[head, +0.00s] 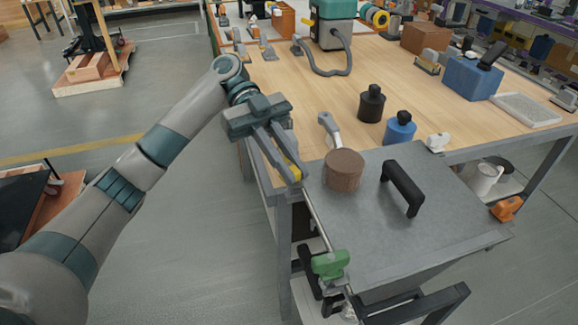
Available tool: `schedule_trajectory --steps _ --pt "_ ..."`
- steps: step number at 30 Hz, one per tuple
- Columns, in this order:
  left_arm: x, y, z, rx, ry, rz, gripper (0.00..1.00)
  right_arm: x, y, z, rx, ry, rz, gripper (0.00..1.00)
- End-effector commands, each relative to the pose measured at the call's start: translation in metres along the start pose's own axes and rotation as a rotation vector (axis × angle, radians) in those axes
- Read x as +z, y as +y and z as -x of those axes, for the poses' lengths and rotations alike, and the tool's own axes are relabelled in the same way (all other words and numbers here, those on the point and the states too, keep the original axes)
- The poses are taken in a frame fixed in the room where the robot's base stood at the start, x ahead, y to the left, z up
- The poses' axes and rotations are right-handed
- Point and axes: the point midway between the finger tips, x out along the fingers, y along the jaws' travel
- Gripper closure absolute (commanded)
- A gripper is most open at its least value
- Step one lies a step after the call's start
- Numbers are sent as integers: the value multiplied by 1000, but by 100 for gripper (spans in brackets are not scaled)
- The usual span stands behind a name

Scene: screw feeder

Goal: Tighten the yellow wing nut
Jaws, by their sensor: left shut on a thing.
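The yellow wing nut (291,168) shows as a small yellow patch between the fingers of my left gripper (284,165), mostly hidden by them. My left gripper reaches in from the left and is shut on it, at the upper end of a thin metal rod (319,222) along the left edge of the grey plate (365,235). A green wing nut (331,264) sits at the rod's lower end, apart from the gripper. My right gripper is not in view.
A brown round piece (343,171) and a black handle (402,188) stand on the plate, close to the right of the gripper. A grey-handled tool (328,127), a black bottle (371,104) and a blue bottle (399,127) stand behind. The wooden tabletop has free room further back.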

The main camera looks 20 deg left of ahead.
Motion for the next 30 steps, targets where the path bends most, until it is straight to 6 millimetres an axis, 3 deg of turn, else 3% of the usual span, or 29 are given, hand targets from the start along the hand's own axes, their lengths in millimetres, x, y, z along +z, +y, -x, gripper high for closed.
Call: schedule_trajectory --steps 12,22,30 --pt "1 0 -1 256 -4 -102 100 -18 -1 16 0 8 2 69" --pt "2 0 -1 308 -2 -124 100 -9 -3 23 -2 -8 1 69" --pt "2 1 -2 309 -2 -124 100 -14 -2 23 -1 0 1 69"
